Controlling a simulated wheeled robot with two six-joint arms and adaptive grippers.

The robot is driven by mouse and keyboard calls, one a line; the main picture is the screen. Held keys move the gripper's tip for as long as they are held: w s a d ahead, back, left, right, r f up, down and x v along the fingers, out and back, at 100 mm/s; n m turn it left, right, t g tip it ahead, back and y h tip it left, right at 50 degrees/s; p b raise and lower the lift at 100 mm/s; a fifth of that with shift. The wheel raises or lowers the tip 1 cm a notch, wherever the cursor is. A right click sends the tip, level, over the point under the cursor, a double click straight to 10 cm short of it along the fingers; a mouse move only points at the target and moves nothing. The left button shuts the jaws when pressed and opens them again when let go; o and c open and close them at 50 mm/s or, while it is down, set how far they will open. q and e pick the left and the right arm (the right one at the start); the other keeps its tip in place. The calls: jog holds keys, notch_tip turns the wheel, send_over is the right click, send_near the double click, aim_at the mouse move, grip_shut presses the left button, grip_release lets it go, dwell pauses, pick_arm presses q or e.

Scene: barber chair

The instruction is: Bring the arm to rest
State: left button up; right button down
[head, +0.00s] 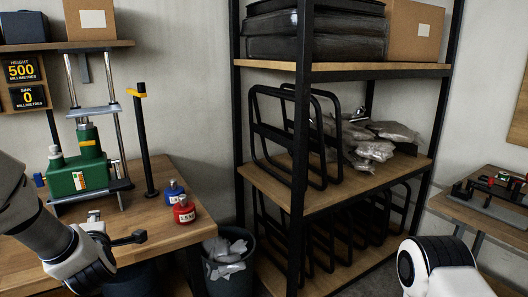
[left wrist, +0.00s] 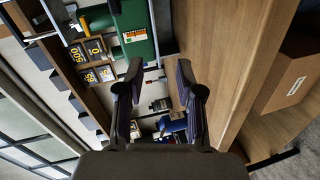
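My left arm (head: 45,235) comes in from the left in the head view and reaches over the workbench, in front of the green press (head: 78,176). Its gripper cannot be made out clearly there. In the left wrist view my left gripper (left wrist: 160,72) has its two dark fingers apart, with nothing held between them. A blue item (left wrist: 172,127) shows beyond the fingers, and the green press (left wrist: 137,32) is at the top. Part of my right arm (head: 438,265) shows at the lower right of the head view; its gripper is out of the picture.
A blue bottle (head: 173,192) and a red bottle (head: 184,209) stand near the right edge of the workbench (head: 160,222). A bin (head: 229,268) is beside it. A black-framed shelf (head: 270,185) fills the middle; a side table (head: 470,215) is at right.

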pick_arm(q)
jog(key=s+d+f+m+g+h+p, duration=0.25)
jog(key=s+f, duration=0.35)
jog(key=f, duration=0.6)
jog(key=s+d+f+m+g+h+p, duration=0.1)
jog(key=s+d+f+m+g, duration=0.4)
jog(key=f, duration=0.8)
jog(key=s+d+f+m+g+h, duration=0.1)
jog(key=s+d+f+m+g, duration=0.1)
jog(key=s, duration=0.6)
jog(key=s+d+f+m+g+h+p, duration=0.1)
jog(key=s+d+f+m+g+h, duration=0.1)
jog(key=s+f+m, duration=0.2)
jog(key=s+d+f+m+g+h, duration=0.1)
jog(key=s+d+f+m+g, duration=0.1)
jog(key=s+m, duration=0.6)
jog(key=s+f, duration=0.1)
jog(key=s, duration=0.5)
jog(key=shift+d+f+h+p, duration=0.2)
jog(key=shift+d+h+p, duration=0.15)
jog(key=shift+d, duration=0.05)
